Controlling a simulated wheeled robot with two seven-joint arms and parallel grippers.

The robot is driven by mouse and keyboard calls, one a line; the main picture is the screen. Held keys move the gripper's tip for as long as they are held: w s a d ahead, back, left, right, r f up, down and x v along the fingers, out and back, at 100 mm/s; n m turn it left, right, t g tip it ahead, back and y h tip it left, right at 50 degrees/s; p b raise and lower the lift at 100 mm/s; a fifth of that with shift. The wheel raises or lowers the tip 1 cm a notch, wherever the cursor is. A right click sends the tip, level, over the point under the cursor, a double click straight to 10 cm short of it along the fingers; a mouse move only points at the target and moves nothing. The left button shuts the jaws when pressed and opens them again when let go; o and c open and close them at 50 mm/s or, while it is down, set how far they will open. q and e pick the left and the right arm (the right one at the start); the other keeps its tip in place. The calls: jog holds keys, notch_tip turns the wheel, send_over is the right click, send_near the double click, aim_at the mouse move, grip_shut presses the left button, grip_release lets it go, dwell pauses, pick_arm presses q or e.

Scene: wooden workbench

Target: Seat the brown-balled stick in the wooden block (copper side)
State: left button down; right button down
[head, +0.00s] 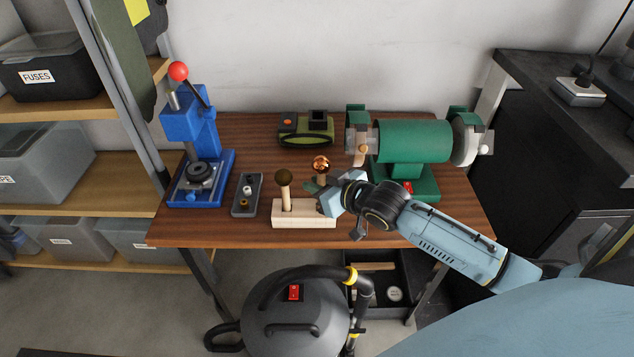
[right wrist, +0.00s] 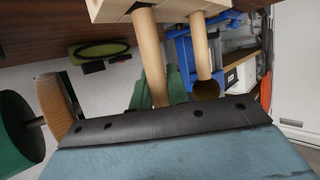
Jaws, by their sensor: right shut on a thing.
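The pale wooden block (head: 303,221) lies near the front edge of the bench. The brown-balled stick (head: 284,190) stands in its left part, leaning slightly, ball up. A copper-balled stick (head: 321,166) stands at its right part. My right gripper (head: 320,187) is shut on the copper-balled stick below its ball and hides its lower part in the head view. In the right wrist view, the held stick (right wrist: 150,55) reaches the block (right wrist: 108,8), and the brown ball (right wrist: 207,89) hangs beside it in that inverted picture. My left gripper is not in view.
A blue press (head: 198,140) with a red knob stands at the left. A small grey panel (head: 247,194) lies left of the block. A green bench grinder (head: 410,143) stands close behind my right arm. A green-and-black device (head: 306,130) lies at the back.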

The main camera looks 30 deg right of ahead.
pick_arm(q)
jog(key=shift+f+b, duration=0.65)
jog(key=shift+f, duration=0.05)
pick_arm(e)
jog(key=shift+f, duration=1.7)
jog(key=c, duration=1.3)
grip_release()
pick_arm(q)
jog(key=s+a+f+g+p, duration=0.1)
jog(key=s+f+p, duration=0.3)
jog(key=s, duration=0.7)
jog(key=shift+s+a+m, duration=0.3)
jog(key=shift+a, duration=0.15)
pick_arm(e)
jog(key=v, duration=1.3)
jog(key=shift+s, duration=0.25)
